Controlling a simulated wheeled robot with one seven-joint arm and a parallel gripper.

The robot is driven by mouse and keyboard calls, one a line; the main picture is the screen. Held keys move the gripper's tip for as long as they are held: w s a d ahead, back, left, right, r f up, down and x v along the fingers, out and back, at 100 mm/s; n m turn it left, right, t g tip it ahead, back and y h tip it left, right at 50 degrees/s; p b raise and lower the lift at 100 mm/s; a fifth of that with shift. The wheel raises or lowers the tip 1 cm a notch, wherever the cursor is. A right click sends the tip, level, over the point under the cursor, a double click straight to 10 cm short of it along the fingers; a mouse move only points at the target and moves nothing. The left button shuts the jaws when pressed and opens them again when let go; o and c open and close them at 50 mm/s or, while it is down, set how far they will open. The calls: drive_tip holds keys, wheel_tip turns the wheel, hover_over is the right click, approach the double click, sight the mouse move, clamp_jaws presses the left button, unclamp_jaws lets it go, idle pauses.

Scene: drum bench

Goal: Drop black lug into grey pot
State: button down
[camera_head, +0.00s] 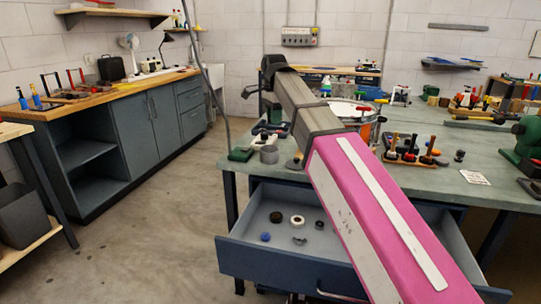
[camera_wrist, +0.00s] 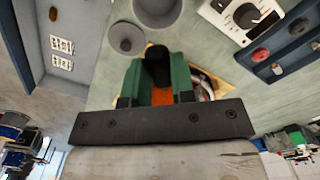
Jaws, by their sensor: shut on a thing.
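In the wrist view my gripper (camera_wrist: 157,78) has two green fingers shut on the black lug (camera_wrist: 158,62), which shows as a dark rounded piece between them. The grey pot (camera_wrist: 157,12), a round open vessel, stands on the bench just beyond the fingertips, cut by the top edge of the picture. The lug is beside the pot in this view, apart from its mouth. In the head view a grey cylinder (camera_head: 269,155) near the bench's left end looks like the pot. I cannot make out the lug or fingers clearly there.
A smaller round grey piece (camera_wrist: 127,38) stands beside the pot. A white dial box (camera_wrist: 240,18) and a dark blue tray (camera_wrist: 285,48) lie to the right. An open drawer (camera_head: 262,257) holds several small parts. A tool rack (camera_head: 407,158) stands on the bench behind my arm.

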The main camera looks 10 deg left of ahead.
wheel_tip(320, 180, down, 5)
drive_tip(key=shift+r, duration=0.15)
idle(0.3)
drive_tip(key=c, duration=0.9)
unclamp_jaws()
wheel_tip(320, 180, up, 10)
drive_tip(key=shift+f, duration=0.2)
drive_tip(key=shift+r, duration=0.6)
